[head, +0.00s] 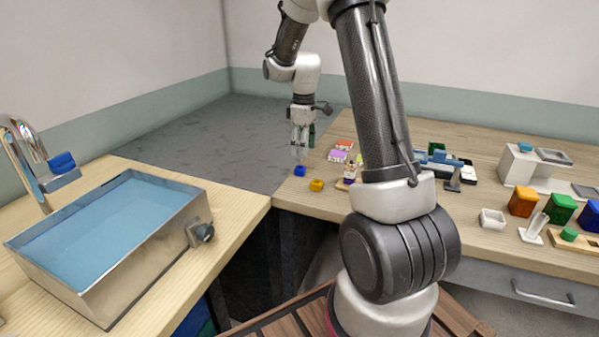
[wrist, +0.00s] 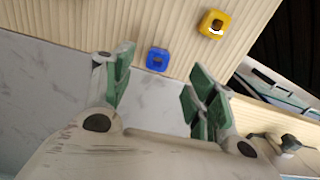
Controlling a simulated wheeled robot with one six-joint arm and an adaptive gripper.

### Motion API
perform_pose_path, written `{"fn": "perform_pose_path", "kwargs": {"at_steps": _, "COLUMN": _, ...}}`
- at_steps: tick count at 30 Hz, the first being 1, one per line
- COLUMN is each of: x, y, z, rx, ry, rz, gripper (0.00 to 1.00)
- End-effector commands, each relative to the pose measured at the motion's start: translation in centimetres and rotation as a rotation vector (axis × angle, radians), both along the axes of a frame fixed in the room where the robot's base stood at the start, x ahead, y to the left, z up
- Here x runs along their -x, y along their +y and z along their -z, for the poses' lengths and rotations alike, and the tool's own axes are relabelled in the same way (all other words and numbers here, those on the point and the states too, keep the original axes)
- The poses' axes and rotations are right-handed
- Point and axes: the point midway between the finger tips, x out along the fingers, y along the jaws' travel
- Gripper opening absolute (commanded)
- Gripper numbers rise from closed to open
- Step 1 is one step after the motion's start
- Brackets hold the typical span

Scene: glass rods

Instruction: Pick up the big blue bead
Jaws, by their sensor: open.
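The big blue bead (head: 299,171) is a small blue block with a hole, lying on the wooden worktop near its left corner. In the wrist view the blue bead (wrist: 157,60) shows beyond my fingertips, between the two fingers in the picture. My gripper (head: 300,153) is open and empty above the worktop's edge, over and a little behind the bead, pointing down. In the wrist view my gripper (wrist: 160,76) has its green-padded fingers spread apart, with nothing between them.
A yellow bead (head: 316,185) lies close by, to the right of the blue one; it also shows in the wrist view (wrist: 213,24). Purple and orange pieces (head: 340,150) stand farther right. A water-filled basin (head: 180,215) is at left. Coloured containers (head: 561,209) stand far right.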

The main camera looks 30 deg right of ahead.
Motion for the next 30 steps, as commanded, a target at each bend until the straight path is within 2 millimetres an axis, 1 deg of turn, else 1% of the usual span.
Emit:
{"fn": "perform_pose_path", "kwargs": {"at_steps": 1, "x": -0.1, "y": -0.1, "z": 0.7, "rx": -0.001, "ry": 0.005, "rz": -0.003, "gripper": 0.57}}
{"fn": "perform_pose_path", "kwargs": {"at_steps": 8, "x": -0.2, "y": 0.2, "z": 3.5, "rx": 0.0, "ry": 0.006, "rz": -0.005, "gripper": 0.57}}
{"fn": "perform_pose_path", "kwargs": {"at_steps": 12, "x": -0.6, "y": 0.6, "z": 5.7, "rx": 0.0, "ry": 0.006, "rz": -0.004, "gripper": 0.57}}
{"fn": "perform_pose_path", "kwargs": {"at_steps": 15, "x": -0.6, "y": 0.5, "z": 7.1, "rx": 0.0, "ry": 0.004, "rz": -0.003, "gripper": 0.57}}
{"fn": "perform_pose_path", "kwargs": {"at_steps": 19, "x": -0.6, "y": 0.5, "z": 7.8, "rx": 0.0, "ry": 0.003, "rz": -0.003, "gripper": 0.57}}
{"fn": "perform_pose_path", "kwargs": {"at_steps": 24, "x": -0.6, "y": 0.5, "z": 7.8, "rx": 0.0, "ry": 0.003, "rz": -0.003, "gripper": 0.57}}
{"fn": "perform_pose_path", "kwargs": {"at_steps": 25, "x": -0.6, "y": 0.5, "z": 7.8, "rx": 0.0, "ry": 0.003, "rz": -0.003, "gripper": 0.55}}
{"fn": "perform_pose_path", "kwargs": {"at_steps": 26, "x": -0.6, "y": 0.5, "z": 7.8, "rx": 0.0, "ry": 0.003, "rz": -0.003, "gripper": 0.5}}
{"fn": "perform_pose_path", "kwargs": {"at_steps": 30, "x": -0.6, "y": 0.5, "z": 7.8, "rx": 0.0, "ry": 0.003, "rz": -0.003, "gripper": 0.24}}
